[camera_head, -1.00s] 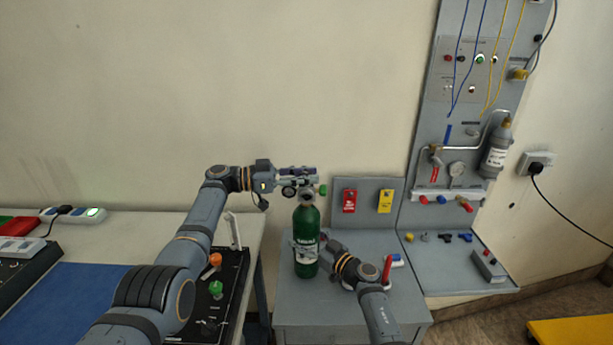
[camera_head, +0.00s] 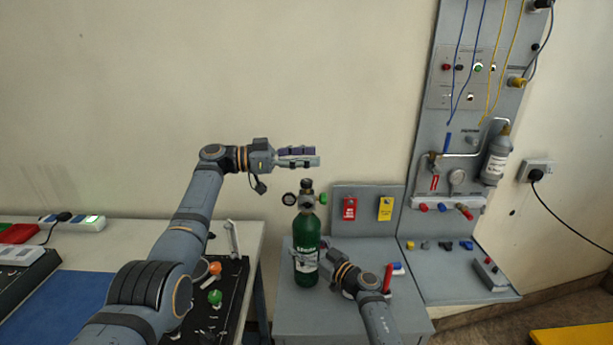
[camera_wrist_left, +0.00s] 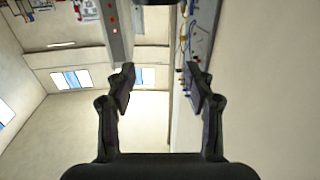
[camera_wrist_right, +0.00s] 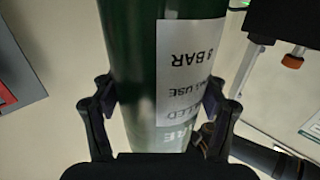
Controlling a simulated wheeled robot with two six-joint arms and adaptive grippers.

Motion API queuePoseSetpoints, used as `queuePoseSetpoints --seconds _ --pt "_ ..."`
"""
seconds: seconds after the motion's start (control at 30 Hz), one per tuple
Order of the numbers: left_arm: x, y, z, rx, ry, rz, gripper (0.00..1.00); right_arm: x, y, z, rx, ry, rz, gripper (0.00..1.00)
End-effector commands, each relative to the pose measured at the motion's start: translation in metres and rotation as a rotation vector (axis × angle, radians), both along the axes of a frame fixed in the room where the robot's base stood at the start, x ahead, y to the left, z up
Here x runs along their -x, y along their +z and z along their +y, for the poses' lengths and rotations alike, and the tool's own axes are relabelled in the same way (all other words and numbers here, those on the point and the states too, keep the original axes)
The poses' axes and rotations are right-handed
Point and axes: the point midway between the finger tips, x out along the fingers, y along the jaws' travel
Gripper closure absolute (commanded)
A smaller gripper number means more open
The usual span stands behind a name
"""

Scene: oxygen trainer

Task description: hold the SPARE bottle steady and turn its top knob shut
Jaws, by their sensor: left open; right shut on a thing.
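The green SPARE bottle (camera_head: 306,243) stands upright on the grey cabinet (camera_head: 330,312). A dark knob (camera_head: 306,185) tops its valve, with a gauge (camera_head: 289,199) on the left and a green knob (camera_head: 323,198) on the right. My left gripper (camera_head: 312,157) is open and empty, above the bottle's top and apart from it; the left wrist view (camera_wrist_left: 160,86) shows nothing between its fingers. My right gripper (camera_wrist_right: 160,98) is shut around the bottle's lower body, which also shows with its white label in the right wrist view (camera_wrist_right: 187,70). The head view partly hides the right fingers.
A red tag (camera_head: 349,209) and a yellow tag (camera_head: 385,208) are on the low panel behind the bottle. The tall grey panel (camera_head: 428,200) with hoses, a gauge and a grey bottle (camera_head: 496,158) stands at right. A desk (camera_head: 150,232) with a black control board is at left.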

Motion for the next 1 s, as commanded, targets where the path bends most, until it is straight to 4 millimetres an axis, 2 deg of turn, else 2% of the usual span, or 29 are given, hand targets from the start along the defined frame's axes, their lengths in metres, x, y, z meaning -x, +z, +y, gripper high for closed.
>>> queuePoseSetpoints --seconds 0.1,0.2,0.53,0.67,0.8,0.87,1.0 --pt "0.0 0.016 0.0 0.0 0.0 0.0 0.46 0.0 0.0 0.0 -0.002 0.0 0.002 0.9" --pt "0.0 0.021 0.0 0.0 0.0 0.001 0.46 0.0 0.0 0.0 -0.002 0.0 0.002 0.9" --pt "-0.001 0.02 0.002 -0.002 0.007 0.004 0.46 0.0 0.0 0.0 -0.002 0.0 0.002 0.9" --pt "-0.006 0.002 0.015 -0.009 0.069 0.013 0.46 0.0 -0.001 0.0 -0.002 0.0 0.002 0.9" --pt "-0.007 -0.03 0.043 -0.02 0.206 0.027 0.46 0.0 -0.001 0.0 -0.002 0.0 0.002 0.9" --pt "-0.003 -0.044 0.055 -0.025 0.269 0.031 0.46 0.0 -0.001 0.0 -0.002 0.0 0.002 0.9" --pt "0.019 -0.064 0.078 -0.023 0.395 0.029 0.46 0.0 -0.001 0.0 -0.002 0.0 0.002 0.9"
